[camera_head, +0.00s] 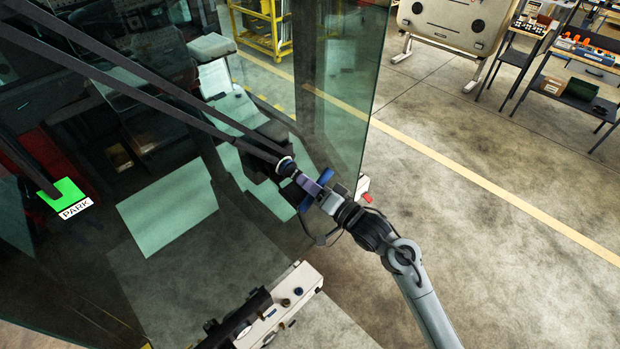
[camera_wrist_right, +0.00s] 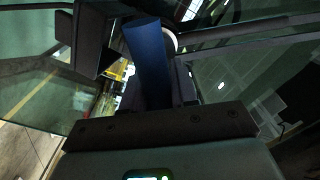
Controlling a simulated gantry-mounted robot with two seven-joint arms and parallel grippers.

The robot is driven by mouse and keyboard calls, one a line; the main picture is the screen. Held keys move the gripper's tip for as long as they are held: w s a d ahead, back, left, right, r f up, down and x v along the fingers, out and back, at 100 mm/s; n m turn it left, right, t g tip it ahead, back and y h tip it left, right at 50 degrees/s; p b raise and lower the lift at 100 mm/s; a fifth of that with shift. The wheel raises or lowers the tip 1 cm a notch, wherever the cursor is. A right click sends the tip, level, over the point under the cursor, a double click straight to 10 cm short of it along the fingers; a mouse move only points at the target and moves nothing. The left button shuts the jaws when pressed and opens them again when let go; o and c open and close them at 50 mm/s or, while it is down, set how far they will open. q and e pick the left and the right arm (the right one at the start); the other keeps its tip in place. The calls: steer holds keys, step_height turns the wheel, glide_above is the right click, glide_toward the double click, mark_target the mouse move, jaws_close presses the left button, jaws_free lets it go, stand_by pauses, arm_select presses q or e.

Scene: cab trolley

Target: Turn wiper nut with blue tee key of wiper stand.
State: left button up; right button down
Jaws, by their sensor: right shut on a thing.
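My right gripper (camera_head: 318,193) is shut on the blue tee key (camera_head: 303,204), at the lower end of the wiper arms by the cab's glass. The key's blue bar also shows upright between the fingers (camera_wrist_right: 150,115) in the right wrist view (camera_wrist_right: 148,55). The key's shaft points up and left to the wiper pivot, where a pale ring (camera_head: 285,163) shows. The wiper nut itself is hidden at this joint, and I cannot tell whether the key is fully seated on it. The dark wiper arms (camera_head: 190,100) run to the upper left. My left gripper is out of view.
A green glass pane (camera_head: 340,60) stands close behind the gripper. A pale bracket with knobs and a black cylinder (camera_head: 285,305) is below. A green pad with a PARK label (camera_head: 75,208) is at the left. Open floor (camera_head: 470,240) lies to the right, with shelves (camera_head: 575,75) beyond.

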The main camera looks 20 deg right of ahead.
steer(key=shift+r+m+p, duration=0.25)
steer(key=shift+m+p, duration=0.65)
steer(key=shift+p, duration=0.25)
steer(key=shift+f+m+p, duration=0.2)
steer(key=shift+m+p, duration=0.2)
steer(key=shift+m, duration=0.1)
